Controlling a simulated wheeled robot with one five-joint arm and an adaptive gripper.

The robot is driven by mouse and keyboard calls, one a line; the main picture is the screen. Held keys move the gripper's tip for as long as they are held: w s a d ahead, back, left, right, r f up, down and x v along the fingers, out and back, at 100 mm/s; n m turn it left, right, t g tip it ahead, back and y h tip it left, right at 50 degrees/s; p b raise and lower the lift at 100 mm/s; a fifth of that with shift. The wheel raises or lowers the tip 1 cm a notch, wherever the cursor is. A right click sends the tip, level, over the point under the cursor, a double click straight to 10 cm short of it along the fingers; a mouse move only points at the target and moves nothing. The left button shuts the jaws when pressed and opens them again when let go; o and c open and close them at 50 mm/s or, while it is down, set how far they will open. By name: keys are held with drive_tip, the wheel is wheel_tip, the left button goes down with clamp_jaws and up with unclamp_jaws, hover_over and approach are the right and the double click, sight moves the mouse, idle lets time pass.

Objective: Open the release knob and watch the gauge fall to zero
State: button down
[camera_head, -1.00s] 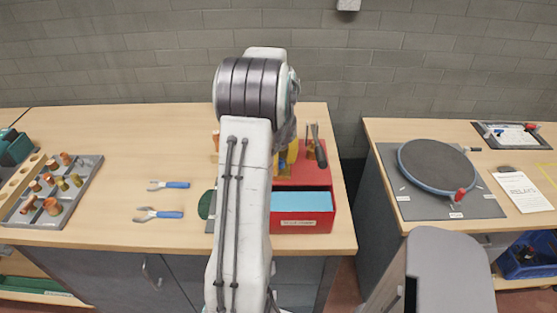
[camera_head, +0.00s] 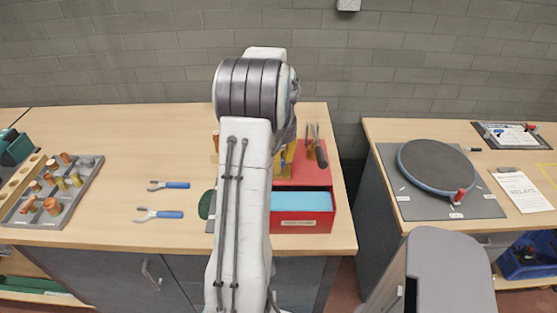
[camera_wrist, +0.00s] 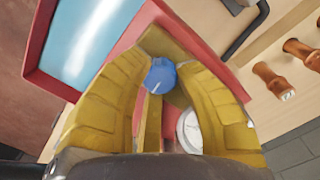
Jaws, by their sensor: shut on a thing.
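The release knob is a small blue knob (camera_wrist: 160,77) on a brass-coloured fitting of the red unit, seen in the wrist view. My gripper (camera_wrist: 165,66) has thick yellow fingers shut on the blue knob, one on each side. The gauge (camera_wrist: 190,130) is a round white dial just below the knob, partly covered by the right finger; its needle cannot be read. In the head view my arm hides the knob and gauge; the red unit (camera_head: 307,178) shows to the right of my arm on the bench.
Two blue-handled pliers (camera_head: 172,185) and a grey tray of copper fittings (camera_head: 60,190) lie to the left. A right-hand bench (camera_head: 440,135) stands across a gap.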

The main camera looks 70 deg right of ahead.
drive_tip(key=n, duration=0.7)
drive_tip(key=shift+a+f, duration=0.1)
drive_tip(key=shift+f, duration=0.05)
idle(0.4)
drive_tip(key=c, duration=0.8)
unclamp_jaws()
drive_tip(key=shift+c, duration=0.2)
drive_tip(key=shift+d+r, duration=0.2)
drive_tip(key=shift+r, duration=0.05)
drive_tip(key=shift+d+r, duration=0.15)
drive_tip(key=shift+r, duration=0.5)
drive_tip(key=shift+a+r, duration=0.15)
drive_tip(key=shift+r, duration=1.45)
drive_tip(key=shift+a+r, duration=0.15)
drive_tip(key=shift+r, duration=1.4)
